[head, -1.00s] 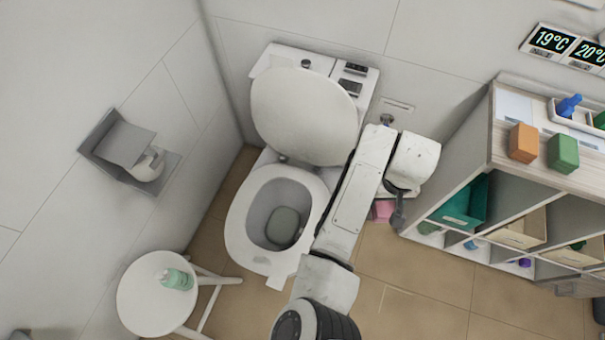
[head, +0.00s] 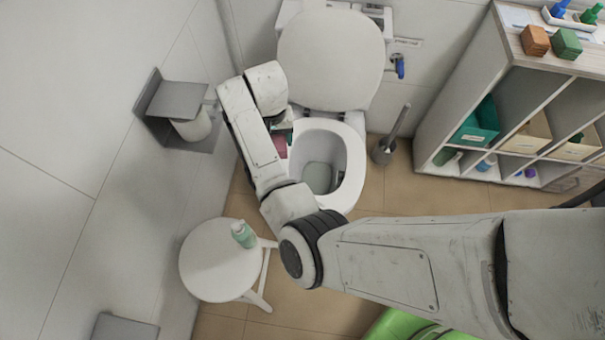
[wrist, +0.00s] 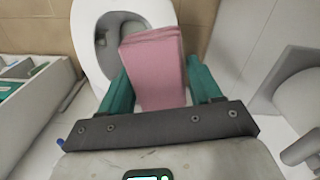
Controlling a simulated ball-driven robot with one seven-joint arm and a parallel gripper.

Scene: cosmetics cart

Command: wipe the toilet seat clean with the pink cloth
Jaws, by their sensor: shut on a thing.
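The white toilet seat (head: 354,165) is down around the open bowl, and the lid (head: 331,58) is raised. My gripper (wrist: 160,82) is shut on the folded pink cloth (wrist: 153,60) between its teal fingers. In the head view the cloth (head: 281,146) shows beside the left rim of the seat, partly hidden by my arm. In the wrist view the seat (wrist: 87,45) lies beyond and to the left of the cloth. I cannot tell whether the cloth touches the seat.
A round white stool (head: 212,268) with a green bottle (head: 243,234) stands at lower left. A paper holder (head: 172,101) is on the left wall. A toilet brush (head: 386,149) stands right of the toilet, near a shelf unit (head: 502,75). Tiled floor (head: 412,190) is open between them.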

